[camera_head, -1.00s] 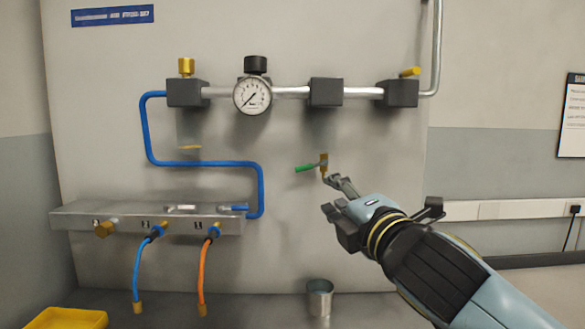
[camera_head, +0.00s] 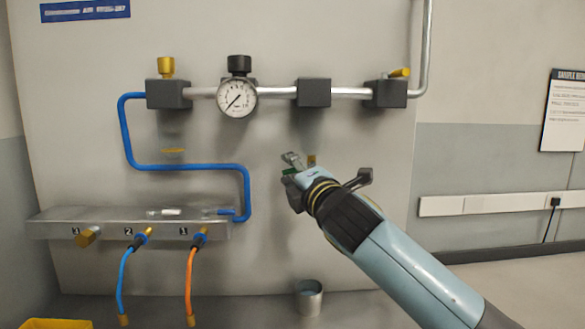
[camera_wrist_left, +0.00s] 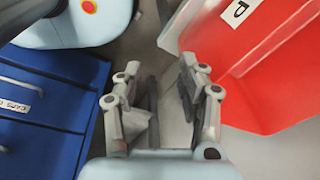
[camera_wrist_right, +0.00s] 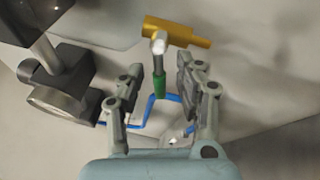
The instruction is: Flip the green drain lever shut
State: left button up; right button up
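The drain valve's brass body (camera_head: 311,160) shows just right of my right gripper (camera_head: 290,168) in the head view. Its green lever is nearly all hidden there behind the gripper. In the right wrist view the green lever (camera_wrist_right: 160,84) hangs from a silver stem below the brass body (camera_wrist_right: 180,32). It lies in the gap between the two fingers of my right gripper (camera_wrist_right: 158,80), which are open and apart from it as seen. My left gripper (camera_wrist_left: 160,95) shows only in the left wrist view, open and empty.
Above the valve runs a pipe with a pressure gauge (camera_head: 237,98) and dark blocks. A metal manifold (camera_head: 60,225) with blue and orange hoses is at left. A metal cup (camera_head: 309,296) stands below. Near my left gripper are a red bin (camera_wrist_left: 265,70) and a blue box (camera_wrist_left: 45,110).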

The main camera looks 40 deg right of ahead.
jog(key=shift+c, duration=0.4)
jog(key=c, duration=0.4)
grip_shut()
pick_arm(q)
jog(key=shift+s, duration=0.9)
jog(key=shift+f, duration=0.1)
